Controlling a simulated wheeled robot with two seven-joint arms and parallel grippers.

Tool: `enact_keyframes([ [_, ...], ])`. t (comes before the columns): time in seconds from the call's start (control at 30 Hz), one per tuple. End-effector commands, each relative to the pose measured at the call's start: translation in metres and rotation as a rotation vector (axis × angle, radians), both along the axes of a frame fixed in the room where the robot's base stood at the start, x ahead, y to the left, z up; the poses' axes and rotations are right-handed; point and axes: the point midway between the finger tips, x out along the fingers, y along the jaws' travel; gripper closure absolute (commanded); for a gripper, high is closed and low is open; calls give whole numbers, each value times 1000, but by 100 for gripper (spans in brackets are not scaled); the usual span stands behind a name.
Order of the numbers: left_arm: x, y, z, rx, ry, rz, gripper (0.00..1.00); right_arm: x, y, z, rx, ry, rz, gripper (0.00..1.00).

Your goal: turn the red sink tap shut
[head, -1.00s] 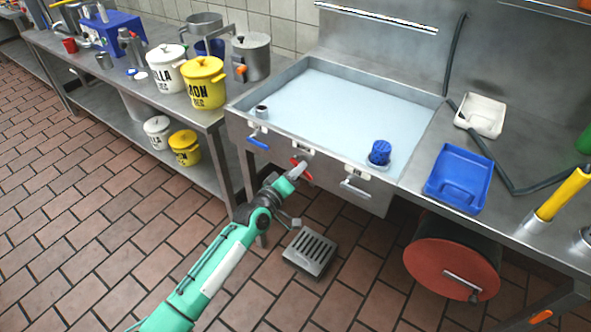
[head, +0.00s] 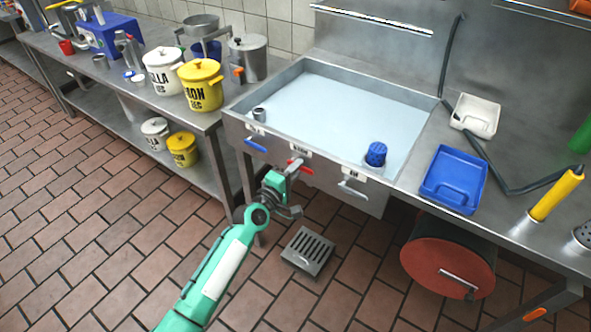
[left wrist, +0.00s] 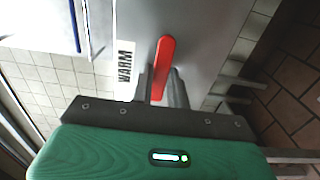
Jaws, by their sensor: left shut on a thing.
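The red tap handle (head: 304,169) is on the sink's front panel, below a small white label. It lies nearly level, sloping slightly down to the right. My left gripper (head: 293,169) is at it, shut on the handle. In the left wrist view the red handle (left wrist: 164,60) stands between the two grey fingers (left wrist: 163,88), beside a label reading "WARM". The sink (head: 234,106) holds pale liquid. My right gripper is not in view.
A blue handle (head: 256,146) sits left of the red one and a grey handle (head: 351,189) to the right. A floor drain (head: 308,251) lies below. A red-ended drum (head: 447,266) stands under the counter. A blue tray (head: 454,180) is on top.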

Motion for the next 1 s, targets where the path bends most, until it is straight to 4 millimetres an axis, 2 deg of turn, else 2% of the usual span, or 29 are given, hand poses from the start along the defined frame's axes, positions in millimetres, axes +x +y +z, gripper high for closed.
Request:
enact_keyframes([
  [0.37,0,0,-1,-6,6,1,100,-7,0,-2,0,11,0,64],
  [0.4,0,0,-1,-6,6,1,80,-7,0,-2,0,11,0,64],
  [0.5,0,0,-1,-6,6,1,62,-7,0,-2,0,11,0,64],
  [0.83,-2,2,-1,-4,4,1,62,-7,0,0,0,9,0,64],
  [1.0,-16,13,-1,-4,4,2,62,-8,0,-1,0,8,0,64],
])
